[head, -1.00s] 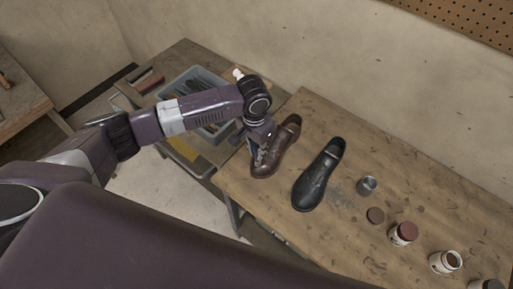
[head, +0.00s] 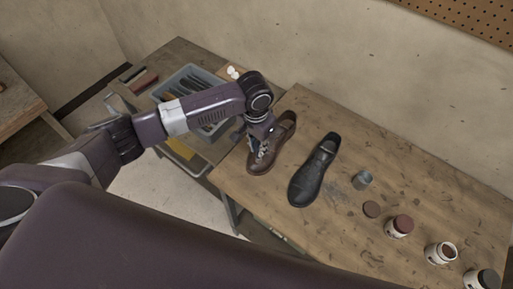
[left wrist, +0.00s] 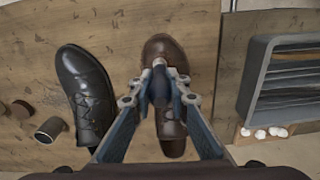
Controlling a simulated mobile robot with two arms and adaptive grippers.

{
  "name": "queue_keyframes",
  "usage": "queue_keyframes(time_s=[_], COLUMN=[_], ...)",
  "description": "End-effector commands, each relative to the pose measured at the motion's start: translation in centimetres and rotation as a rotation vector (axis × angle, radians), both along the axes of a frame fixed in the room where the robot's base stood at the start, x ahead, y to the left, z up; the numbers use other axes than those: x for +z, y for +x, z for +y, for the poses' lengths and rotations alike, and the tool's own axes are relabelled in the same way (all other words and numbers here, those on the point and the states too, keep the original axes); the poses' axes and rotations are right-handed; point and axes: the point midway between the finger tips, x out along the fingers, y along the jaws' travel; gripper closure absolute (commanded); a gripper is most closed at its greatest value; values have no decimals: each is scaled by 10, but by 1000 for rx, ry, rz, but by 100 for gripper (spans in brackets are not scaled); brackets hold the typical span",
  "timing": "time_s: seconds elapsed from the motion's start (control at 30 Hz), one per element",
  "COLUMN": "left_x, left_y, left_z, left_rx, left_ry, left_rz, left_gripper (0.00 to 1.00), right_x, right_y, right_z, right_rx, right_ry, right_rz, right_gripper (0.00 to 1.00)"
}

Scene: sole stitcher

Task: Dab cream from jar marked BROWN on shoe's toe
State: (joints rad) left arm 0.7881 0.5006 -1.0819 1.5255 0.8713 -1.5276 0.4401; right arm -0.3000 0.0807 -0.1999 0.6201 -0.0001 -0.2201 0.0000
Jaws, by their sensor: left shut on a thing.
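The brown laced shoe (head: 286,126) lies on the workbench, its toe toward the near edge; it also shows in the left wrist view (left wrist: 172,147). My left gripper (head: 262,148) is over its front part. In the left wrist view the gripper (left wrist: 160,92) is shut on a slim dark-handled tool with a pale metal band (left wrist: 159,64), probably a brush. Its tip is over the toe end; I cannot tell if it touches. The jar labels are unreadable. My right gripper is out of view.
A black shoe (head: 312,175) lies beside the brown one. A metal cup (head: 362,180), a loose brown lid (head: 371,209), a brown-lidded jar (head: 398,227) and a black-lidded jar (head: 484,280) stand to the right. A grey bin (head: 218,129) is at the left.

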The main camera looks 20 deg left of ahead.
Motion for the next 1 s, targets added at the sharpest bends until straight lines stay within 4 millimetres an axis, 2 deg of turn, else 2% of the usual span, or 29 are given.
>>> queue_keyframes(time_s=[0.47, 1.0], left_x=[0, 2], left_y=[8, 4], left_z=[6, 17], left_rx=[1, 1], left_ry=[2, 2], left_rz=[0, 0], left_gripper=[100, 100], right_x=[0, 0], right_y=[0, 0], right_z=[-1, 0], right_rx=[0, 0], right_ry=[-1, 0], right_rz=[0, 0], right_gripper=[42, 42])
